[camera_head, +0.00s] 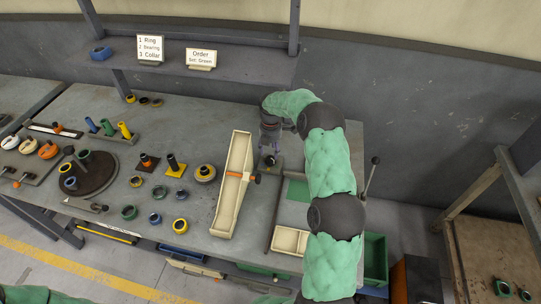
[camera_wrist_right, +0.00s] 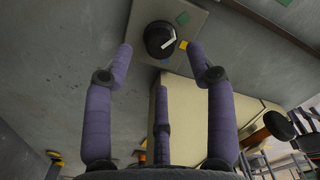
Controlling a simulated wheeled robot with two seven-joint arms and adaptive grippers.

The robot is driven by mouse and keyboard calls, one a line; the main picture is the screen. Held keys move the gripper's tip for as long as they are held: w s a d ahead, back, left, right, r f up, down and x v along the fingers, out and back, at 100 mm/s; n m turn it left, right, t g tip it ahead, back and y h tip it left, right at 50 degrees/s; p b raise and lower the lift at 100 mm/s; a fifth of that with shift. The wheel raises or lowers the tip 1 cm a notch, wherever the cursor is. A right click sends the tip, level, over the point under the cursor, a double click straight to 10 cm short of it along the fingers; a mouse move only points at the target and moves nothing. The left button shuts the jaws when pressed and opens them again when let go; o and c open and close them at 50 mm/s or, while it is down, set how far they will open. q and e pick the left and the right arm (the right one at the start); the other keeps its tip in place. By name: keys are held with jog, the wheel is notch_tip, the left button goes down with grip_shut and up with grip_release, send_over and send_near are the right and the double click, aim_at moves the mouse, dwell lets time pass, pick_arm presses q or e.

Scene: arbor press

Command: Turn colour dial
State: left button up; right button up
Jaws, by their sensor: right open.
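The colour dial is a black knob with a white pointer (camera_wrist_right: 160,38) on a grey plate (camera_wrist_right: 142,22). The plate carries a green mark (camera_wrist_right: 183,18) and a yellow mark (camera_wrist_right: 184,45). The pointer is turned to the right, near the yellow mark. In the head view the dial (camera_head: 270,162) is small and sits below my right gripper (camera_head: 269,142). My right gripper (camera_wrist_right: 159,50) is open, its purple fingers spread either side of the dial and apart from it. The order card (camera_head: 201,58) reads "Set: Green". My left gripper is out of view.
A cream channel-shaped part (camera_head: 233,185) with an orange clamp stands left of the dial. A cream tray (camera_head: 290,240) and a lever (camera_head: 371,175) are to the right. Several rings and pegs, and a round dark turntable (camera_head: 95,175), occupy the bench's left side.

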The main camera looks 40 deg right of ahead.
aim_at(270, 158)
notch_tip(270, 158, up, 8)
jog(key=shift+f, duration=0.2)
jog(key=shift+r, duration=0.1)
dwell(0.5)
